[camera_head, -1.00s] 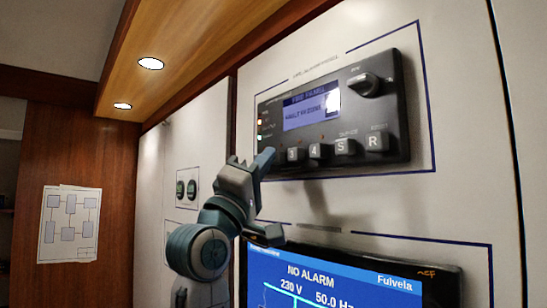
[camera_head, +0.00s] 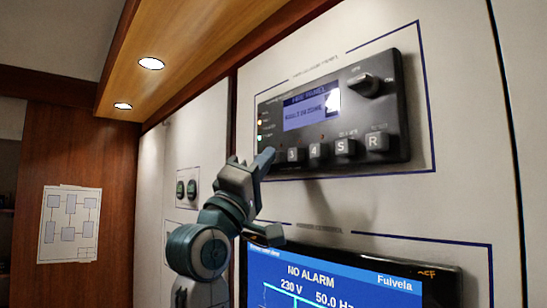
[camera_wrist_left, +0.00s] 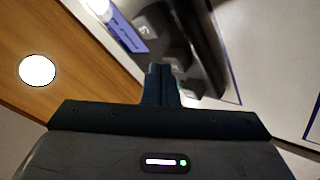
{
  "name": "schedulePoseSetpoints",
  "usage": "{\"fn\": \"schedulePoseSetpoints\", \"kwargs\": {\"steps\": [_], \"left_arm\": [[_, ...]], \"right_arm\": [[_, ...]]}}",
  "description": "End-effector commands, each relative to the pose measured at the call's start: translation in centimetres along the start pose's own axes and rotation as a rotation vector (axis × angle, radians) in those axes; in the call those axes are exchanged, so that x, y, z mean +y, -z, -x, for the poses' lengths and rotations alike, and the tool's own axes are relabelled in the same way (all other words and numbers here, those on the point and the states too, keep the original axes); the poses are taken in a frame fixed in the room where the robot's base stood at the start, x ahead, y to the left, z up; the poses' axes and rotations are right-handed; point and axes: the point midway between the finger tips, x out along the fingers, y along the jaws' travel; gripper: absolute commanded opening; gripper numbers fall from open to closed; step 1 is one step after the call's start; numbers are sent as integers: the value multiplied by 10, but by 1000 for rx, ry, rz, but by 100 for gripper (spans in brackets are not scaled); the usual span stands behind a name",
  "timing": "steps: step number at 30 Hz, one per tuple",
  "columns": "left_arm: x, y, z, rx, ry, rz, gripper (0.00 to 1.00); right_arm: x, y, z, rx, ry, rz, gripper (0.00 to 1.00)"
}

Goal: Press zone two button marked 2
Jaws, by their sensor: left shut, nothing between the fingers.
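The black fire panel (camera_head: 400,135) is on the white wall, with a lit blue display and a row of grey buttons. Buttons marked 3 (camera_head: 292,155), 4 (camera_head: 315,151), S (camera_head: 344,148) and R (camera_head: 376,142) show. The button marked 2 is not visible in the head view, where my left gripper (camera_head: 266,160) covers the left end of the row. This gripper is shut and empty, its tips at the panel's lower left. In the left wrist view the shut fingertips (camera_wrist_left: 161,72) point at the panel's buttons; whether they touch one I cannot tell. My right gripper is not in view.
A dark rotary knob (camera_head: 363,84) sits at the panel's upper right. A blue screen (camera_head: 330,280) reading NO ALARM is below. A wooden overhang (camera_head: 190,60) with lamps is above.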

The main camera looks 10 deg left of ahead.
Motion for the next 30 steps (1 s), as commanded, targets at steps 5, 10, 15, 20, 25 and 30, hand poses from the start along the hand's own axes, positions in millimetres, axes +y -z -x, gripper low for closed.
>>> {"fn": "schedulePoseSetpoints", "kwargs": {"steps": [5,10,15,20,25,30], "left_arm": [[0,0,0,0,0,0,0],[0,0,0,0,0,0,0],[-2,0,-2,0,1,0,0],[-8,-1,-6,-1,2,0,0],[-10,0,-7,0,1,0,0],[-10,-1,-7,0,2,0,0]], "right_arm": [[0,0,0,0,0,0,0],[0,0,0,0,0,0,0],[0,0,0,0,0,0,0],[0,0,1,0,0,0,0],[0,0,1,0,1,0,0],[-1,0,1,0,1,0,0]]}}
